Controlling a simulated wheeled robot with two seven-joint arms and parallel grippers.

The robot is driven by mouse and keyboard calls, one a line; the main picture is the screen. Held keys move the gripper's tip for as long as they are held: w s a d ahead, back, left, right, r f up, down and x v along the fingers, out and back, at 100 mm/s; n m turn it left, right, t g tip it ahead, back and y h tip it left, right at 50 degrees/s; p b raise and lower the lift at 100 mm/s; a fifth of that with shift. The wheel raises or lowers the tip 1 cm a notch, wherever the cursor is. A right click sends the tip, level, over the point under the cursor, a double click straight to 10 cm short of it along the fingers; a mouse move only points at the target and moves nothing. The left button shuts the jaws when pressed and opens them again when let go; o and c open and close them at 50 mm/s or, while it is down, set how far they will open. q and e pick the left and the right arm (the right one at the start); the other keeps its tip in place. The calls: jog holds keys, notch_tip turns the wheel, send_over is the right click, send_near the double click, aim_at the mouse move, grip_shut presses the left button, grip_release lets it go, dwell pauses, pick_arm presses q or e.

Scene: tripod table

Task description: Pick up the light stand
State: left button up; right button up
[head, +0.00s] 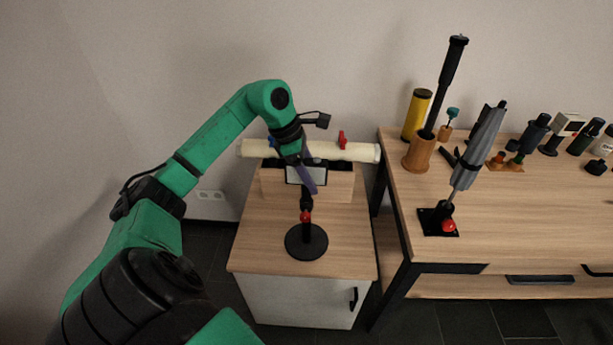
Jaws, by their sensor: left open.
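The light stand (306,243) is upright on the small wooden cabinet at the centre. It has a round black base, a thin black post with a red knob, and what looks like a pale flat light panel (320,175) with a dark frame on top. My left gripper (305,180) comes down from above at the panel. It is open, and one purple finger shows in front of the panel. The other finger is mostly hidden, so I cannot tell whether either touches the stand. My right gripper is out of view.
A cream roll (358,152) lies across a wooden holder (338,187) just behind the stand. The cabinet top (260,250) is otherwise clear. The desk (530,220) at the right holds a folded grey umbrella-like item (480,145), an orange cup (419,152), a yellow cylinder (416,113) and several small devices.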

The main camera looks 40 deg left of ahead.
pick_arm(q)
grip_shut()
jog(key=shift+r, duration=0.15)
dwell(1.2)
